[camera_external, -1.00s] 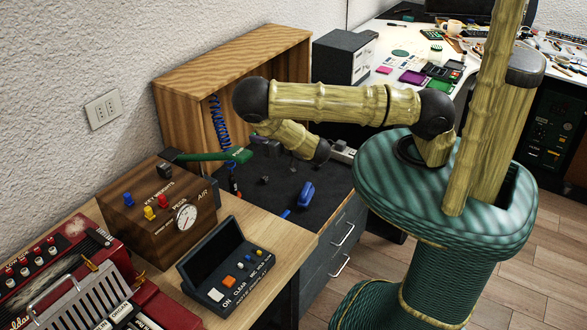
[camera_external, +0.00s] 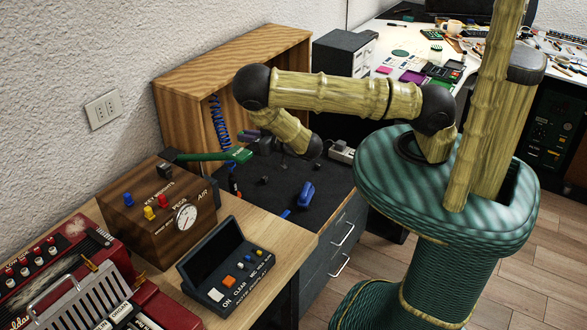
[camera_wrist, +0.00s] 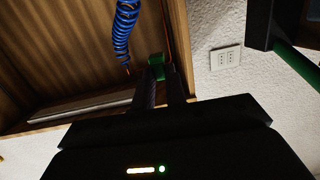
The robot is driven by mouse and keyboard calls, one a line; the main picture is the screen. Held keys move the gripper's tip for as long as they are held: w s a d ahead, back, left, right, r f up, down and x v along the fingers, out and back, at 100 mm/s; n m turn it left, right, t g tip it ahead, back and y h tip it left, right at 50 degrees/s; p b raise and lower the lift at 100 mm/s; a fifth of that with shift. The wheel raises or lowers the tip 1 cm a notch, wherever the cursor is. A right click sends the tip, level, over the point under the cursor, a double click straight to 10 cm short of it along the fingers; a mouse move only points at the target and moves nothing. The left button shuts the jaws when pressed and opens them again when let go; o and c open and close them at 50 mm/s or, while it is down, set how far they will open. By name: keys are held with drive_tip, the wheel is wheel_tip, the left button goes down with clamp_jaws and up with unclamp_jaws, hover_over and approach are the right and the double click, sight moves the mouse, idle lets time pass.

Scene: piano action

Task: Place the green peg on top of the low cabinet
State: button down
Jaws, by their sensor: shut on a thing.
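The small green peg (camera_wrist: 156,67) shows in the wrist view between the tips of my gripper (camera_wrist: 164,78), which is shut on it. In the external view my gripper (camera_external: 249,137) is raised above the dark work surface, in front of the open wooden case. The peg is too small to make out clearly there. A low grey drawer cabinet (camera_external: 334,246) with silver handles stands under the dark work surface (camera_external: 270,203). My gripper is well above that surface and apart from it.
The wooden case (camera_external: 185,100) and a coiled blue hose (camera_external: 218,125) are behind. A blue tool (camera_external: 305,194) lies on the dark surface. A grey drawer unit (camera_external: 345,58) stands behind.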

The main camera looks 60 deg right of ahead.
drive_tip(key=w+a+r+n+g+y+p, duration=0.1)
drive_tip(key=w+a+r+n+y+p, duration=0.15)
drive_tip(key=a+r, duration=1.15)
drive_tip(key=w+a+r+n+y+p, duration=0.1)
drive_tip(key=w+a+r+y, duration=0.15)
drive_tip(key=a+r, duration=1.05)
drive_tip(key=b, duration=0.7)
hover_over(184, 195)
drive_tip(key=s+a, duration=0.2)
drive_tip(key=s, duration=0.1)
wheel_tip(184, 195, down, 12)
drive_tip(key=shift+w+r, duration=0.15)
drive_tip(key=shift+f+p, duration=0.45)
drive_tip(key=shift+f, duration=2.5)
drive_tip(key=shift+f, duration=2.05)
